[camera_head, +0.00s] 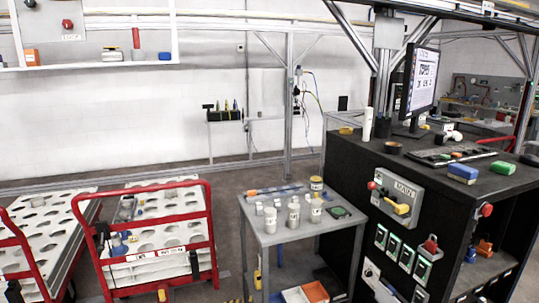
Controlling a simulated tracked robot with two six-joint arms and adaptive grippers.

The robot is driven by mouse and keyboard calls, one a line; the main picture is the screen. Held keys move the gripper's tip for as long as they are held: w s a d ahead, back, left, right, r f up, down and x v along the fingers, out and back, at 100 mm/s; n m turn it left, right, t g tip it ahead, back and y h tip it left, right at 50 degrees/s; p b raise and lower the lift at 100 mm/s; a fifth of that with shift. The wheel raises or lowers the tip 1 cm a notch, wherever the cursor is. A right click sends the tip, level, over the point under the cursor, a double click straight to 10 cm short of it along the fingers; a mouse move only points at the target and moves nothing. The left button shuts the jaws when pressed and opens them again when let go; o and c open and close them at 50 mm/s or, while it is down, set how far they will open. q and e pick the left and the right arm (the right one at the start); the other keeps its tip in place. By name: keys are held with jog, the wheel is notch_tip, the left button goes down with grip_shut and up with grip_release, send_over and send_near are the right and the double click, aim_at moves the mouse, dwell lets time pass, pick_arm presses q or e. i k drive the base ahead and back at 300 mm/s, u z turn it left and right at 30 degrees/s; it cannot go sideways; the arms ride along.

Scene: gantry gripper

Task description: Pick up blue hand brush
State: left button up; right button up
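A long thin blue item (275,190) lies flat along the back of the small grey table (262,228). It has an orange-brown part at its left end. It may be the blue hand brush, but it is too small to tell. Neither clearly looks like a brush. Neither of my grippers is in view.
The grey table also holds several pale bottles (293,212), jars and a dark green square (340,212). Red-framed carts (150,240) stand at left. The black workbench (345,190) closes off the right, with a monitor (420,80) on top.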

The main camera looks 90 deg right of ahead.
aim_at(463, 173)
jog(key=u, duration=0.1)
jog(key=i, duration=0.25)
jog(key=z, duration=2.95)
jog(key=i, duration=0.25)
jog(key=z, duration=1.6)
jog(key=k, duration=0.55)
jog(key=z, duration=0.45)
jog(key=i, duration=1.6)
jog(key=u, duration=0.45)
